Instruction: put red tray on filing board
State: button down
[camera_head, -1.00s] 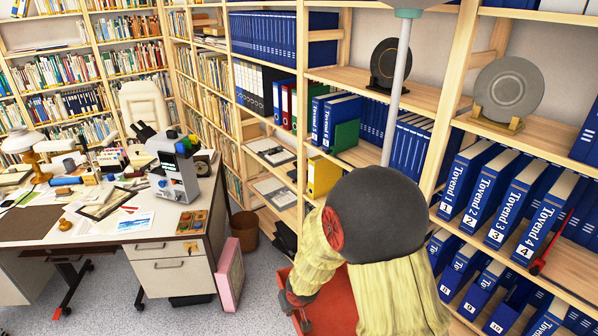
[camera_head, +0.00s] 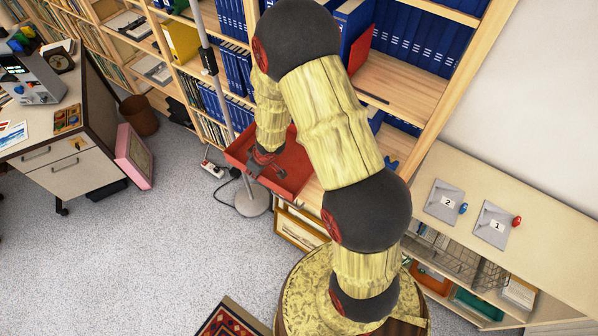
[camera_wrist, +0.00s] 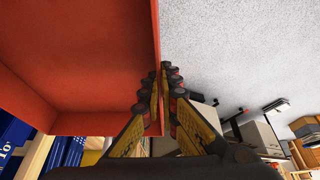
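The red tray (camera_head: 296,168) is in the air in front of the bookshelf in the head view, partly hidden by my arm. My gripper (camera_head: 262,165) is at its near left side. In the wrist view the tray (camera_wrist: 80,60) fills the left, and my gripper (camera_wrist: 163,95) has a finger on each side of its wall, shut on it. Two grey boards marked 2 (camera_head: 443,203) and 1 (camera_head: 494,226) lie on the low cabinet at the right; I cannot tell whether either is the filing board.
A floor-standing pole (camera_head: 215,75) with a round base is beside the tray. Shelves of blue binders (camera_head: 415,40) stand behind it. The low cabinet's top (camera_head: 545,250) has free room.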

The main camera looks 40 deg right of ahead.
jog(key=s+d+f, duration=0.1)
jog(key=d, duration=0.1)
jog(key=s+d+f+b, duration=0.1)
jog(key=d, duration=0.2)
jog(key=s+d+f+b, duration=0.1)
jog(key=d, duration=0.1)
jog(key=shift+d+f, duration=0.2)
jog(key=shift+f, duration=0.15)
jog(key=d+f+b, duration=0.1)
jog(key=s+d+f, duration=0.1)
jog(key=f, duration=0.1)
jog(key=d+f+b, duration=0.1)
jog(key=shift+s+d+f+b, duration=0.15)
jog(key=shift+d+f+b, duration=0.1)
jog(key=shift+f+b, duration=0.1)
jog(key=shift+s+d+f, duration=0.15)
jog(key=shift+d+f, duration=0.05)
jog(key=shift+f, duration=0.1)
jog(key=shift+d+f+b, duration=0.15)
jog(key=shift+f+b, duration=0.95)
jog(key=shift+f, duration=0.55)
jog(key=shift+f, duration=0.15)
jog(key=c, duration=2)
grip_release()
jog(key=shift+c, duration=0.2)
